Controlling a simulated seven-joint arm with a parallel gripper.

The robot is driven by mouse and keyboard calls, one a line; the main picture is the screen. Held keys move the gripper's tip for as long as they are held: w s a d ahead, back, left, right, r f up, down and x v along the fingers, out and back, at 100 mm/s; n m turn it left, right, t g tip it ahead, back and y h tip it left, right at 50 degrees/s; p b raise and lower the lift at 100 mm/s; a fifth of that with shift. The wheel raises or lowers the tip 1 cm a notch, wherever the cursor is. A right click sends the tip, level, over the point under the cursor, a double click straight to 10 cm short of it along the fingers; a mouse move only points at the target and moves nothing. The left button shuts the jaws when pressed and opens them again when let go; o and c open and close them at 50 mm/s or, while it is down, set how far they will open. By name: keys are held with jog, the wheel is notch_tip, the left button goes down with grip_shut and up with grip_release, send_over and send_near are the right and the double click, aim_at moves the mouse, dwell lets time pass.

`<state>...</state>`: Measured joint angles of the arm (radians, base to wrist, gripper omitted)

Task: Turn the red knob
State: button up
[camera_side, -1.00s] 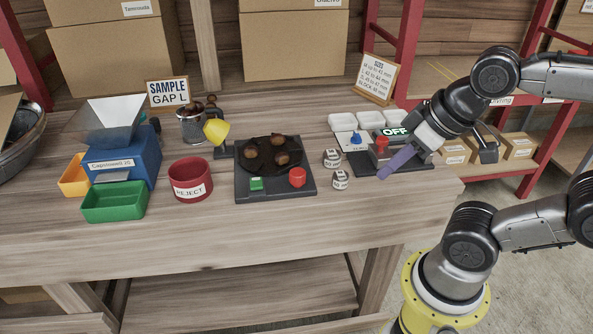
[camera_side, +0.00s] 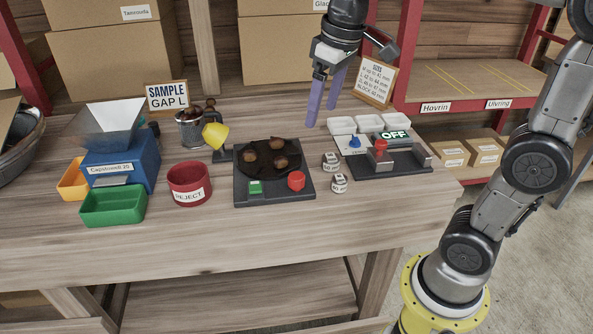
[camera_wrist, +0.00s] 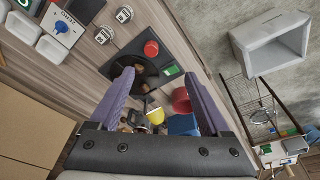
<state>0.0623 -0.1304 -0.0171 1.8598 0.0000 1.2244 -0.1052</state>
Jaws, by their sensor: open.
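A red knob (camera_side: 296,181) sits at the front right corner of a black plate (camera_side: 245,190) with a dark disc. It also shows in the wrist view (camera_wrist: 151,48), ahead of the fingertips. A second red knob-like part (camera_side: 381,146) stands on a dark device (camera_side: 405,168) with an "OFF" display (camera_side: 395,135). My gripper (camera_side: 322,116), with two purple fingers, is open and empty, pointing down above the bench behind the plate and the device. In the wrist view its fingers (camera_wrist: 158,76) are spread and hide part of the disc.
Several chestnuts lie on the disc (camera_side: 267,167). A red "REJECT" bin (camera_side: 190,184) stands left. Two small labelled blocks (camera_side: 331,162) stand between plate and device. The bench front is clear.

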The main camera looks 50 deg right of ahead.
jog(key=g, duration=0.1)
send_over(297, 175)
jog(key=s+a, duration=0.1)
jog(key=s, duration=0.1)
notch_tip(297, 175, down, 3)
notch_tip(297, 175, down, 3)
jog(key=w+g, duration=0.1)
jog(key=w, duration=0.1)
jog(key=f, duration=0.9)
jog(key=d+f, duration=0.1)
jog(key=f, duration=0.4)
jog(key=shift+f, duration=0.3)
jog(key=shift+c, duration=0.3)
grip_shut()
